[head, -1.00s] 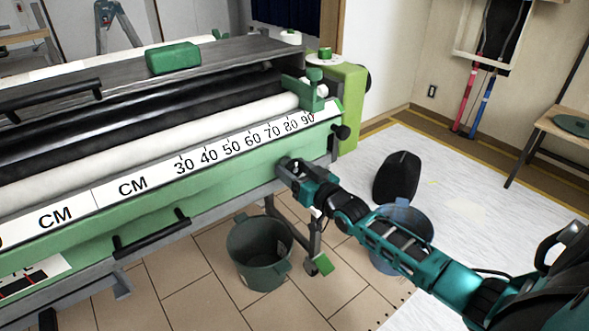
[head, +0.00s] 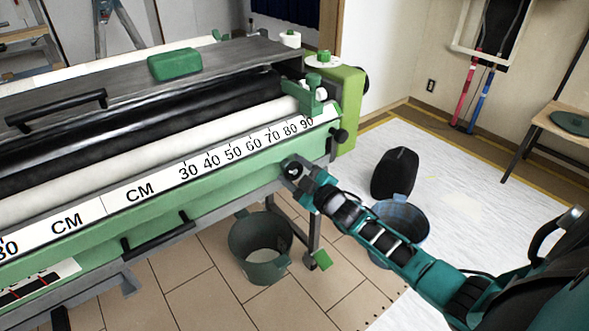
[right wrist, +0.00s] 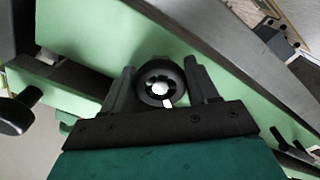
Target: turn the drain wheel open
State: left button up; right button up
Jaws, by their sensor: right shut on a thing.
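The drain wheel (right wrist: 160,86) is a small black ring with a white centre on the machine's green front, seen in the right wrist view. My right gripper (right wrist: 162,72) has one dark finger on each side of it and is shut on it. In the head view my right gripper (head: 297,172) is at the right end of the machine's front, below the centimetre scale, and its body hides most of the wheel. My left gripper is not in view.
The green pasting machine (head: 215,175) fills the left. A dark green bucket (head: 259,250) stands on the tiles below its right end. A blue bucket (head: 405,222) and a black rounded object (head: 395,174) stand beyond my right forearm. A black knob (right wrist: 17,113) shows in the right wrist view.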

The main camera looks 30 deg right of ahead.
jog(key=n, duration=0.2)
jog(key=shift+n, duration=0.4)
jog(key=n, duration=0.2)
jog(key=shift+n, duration=0.3)
jog(key=shift+d+r+n+b, duration=0.1)
jog(key=shift+n+b, duration=0.45)
jog(key=shift+n, duration=1.75)
jog(key=o, duration=1)
